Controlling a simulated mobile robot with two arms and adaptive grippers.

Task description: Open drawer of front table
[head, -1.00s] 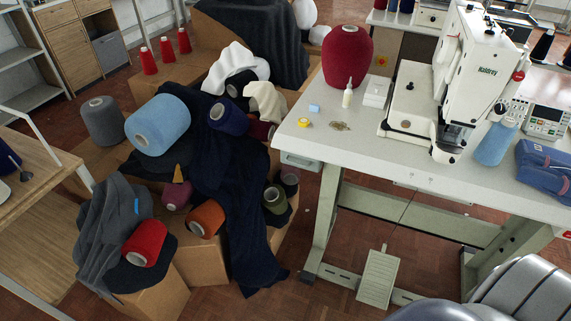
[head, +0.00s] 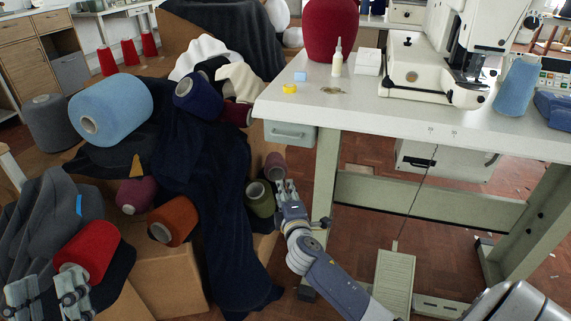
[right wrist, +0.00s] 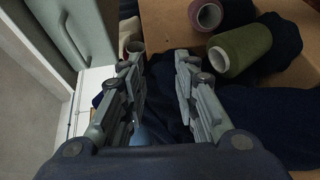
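The front table (head: 400,115) is a white-topped sewing table with pale green legs. Its small grey-green drawer (head: 290,135) hangs under the left end of the top and looks shut. In the right wrist view the drawer front and its bar handle (right wrist: 68,30) are at the upper left. My right gripper (head: 286,186) is below the drawer, apart from it. Its fingers (right wrist: 160,62) are spread with nothing held between them. My left gripper (head: 47,290) is at the lower left, fingers apart and empty, in front of a red yarn cone.
Yarn cones, including a green one (head: 260,198) beside my right gripper, and dark cloth (head: 205,190) lie on cardboard boxes left of the table. A sewing machine (head: 430,65) and small items stand on top. A pedal (head: 394,283) is below.

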